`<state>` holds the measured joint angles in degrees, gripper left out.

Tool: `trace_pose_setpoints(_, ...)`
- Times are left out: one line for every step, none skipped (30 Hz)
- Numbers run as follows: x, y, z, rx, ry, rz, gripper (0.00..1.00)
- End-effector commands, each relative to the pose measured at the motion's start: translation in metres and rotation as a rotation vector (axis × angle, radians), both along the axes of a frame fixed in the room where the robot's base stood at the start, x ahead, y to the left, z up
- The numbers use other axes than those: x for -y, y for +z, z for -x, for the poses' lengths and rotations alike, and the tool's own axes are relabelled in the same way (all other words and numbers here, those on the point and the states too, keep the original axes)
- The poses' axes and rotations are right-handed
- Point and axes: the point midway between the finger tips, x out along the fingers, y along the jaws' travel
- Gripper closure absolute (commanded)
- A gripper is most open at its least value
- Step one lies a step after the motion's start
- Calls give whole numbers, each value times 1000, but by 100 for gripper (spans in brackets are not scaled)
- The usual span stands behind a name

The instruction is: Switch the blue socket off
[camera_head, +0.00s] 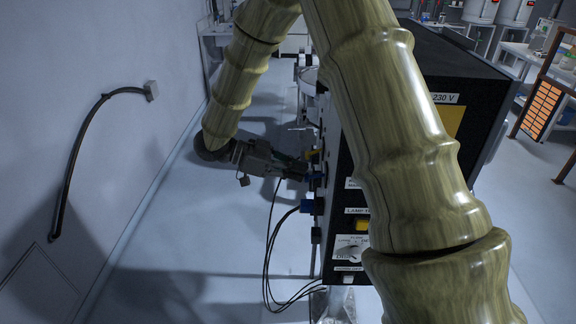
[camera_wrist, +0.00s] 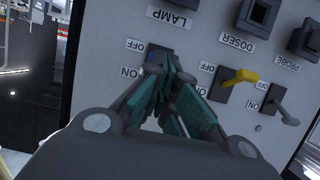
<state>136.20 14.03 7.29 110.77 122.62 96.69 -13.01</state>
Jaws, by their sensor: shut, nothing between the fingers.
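In the wrist view a pale panel (camera_wrist: 110,45) fills the middle. A small blue part (camera_wrist: 153,52) shows at the LAMP position, between the OFF and ON labels and mostly hidden behind my fingers. I cannot tell which way its switch is tilted. My gripper (camera_wrist: 165,58) is shut and empty, its fingertips in front of or at this blue part; contact is unclear. In the head view my gripper (camera_head: 303,172) is at the left face of the black box, by a blue part (camera_head: 315,180).
Dark sockets (camera_wrist: 258,14) sit above. Black cables (camera_head: 267,255) hang left of the box; the floor toward the wall is clear.

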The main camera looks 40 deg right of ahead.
Motion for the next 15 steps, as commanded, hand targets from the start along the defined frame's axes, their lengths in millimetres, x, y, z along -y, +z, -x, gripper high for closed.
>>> trace_pose_setpoints(0, -3, 1, -3, -1, 0, 100)
trace_pose_setpoints(0, -4, 1, -3, -2, 1, 100)
trace_pose_setpoints(0, -5, 1, -3, -2, 1, 100)
trace_pose_setpoints(0, -6, 0, -2, -2, 0, 100)
trace_pose_setpoints(0, -7, 0, -1, -2, 0, 100)
trace_pose_setpoints(-1, -8, 0, -1, -1, 1, 100)
trace_pose_setpoints(-1, -8, 0, -1, -1, 1, 100)
trace_pose_setpoints(-1, -9, 0, -1, -1, 1, 100)
trace_pose_setpoints(-1, -9, 0, -1, -1, 1, 100)
trace_pose_setpoints(-1, -10, 0, -1, 0, 1, 100)
trace_pose_setpoints(-1, -10, -1, -1, 0, 1, 100)
trace_pose_setpoints(-1, -10, -1, -1, 0, 1, 100)
trace_pose_setpoints(-1, -10, -1, -1, 0, 1, 100)
trace_pose_setpoints(-1, -11, -1, -1, 0, 1, 100)
trace_pose_setpoints(-1, -11, -1, -1, 0, 1, 100)
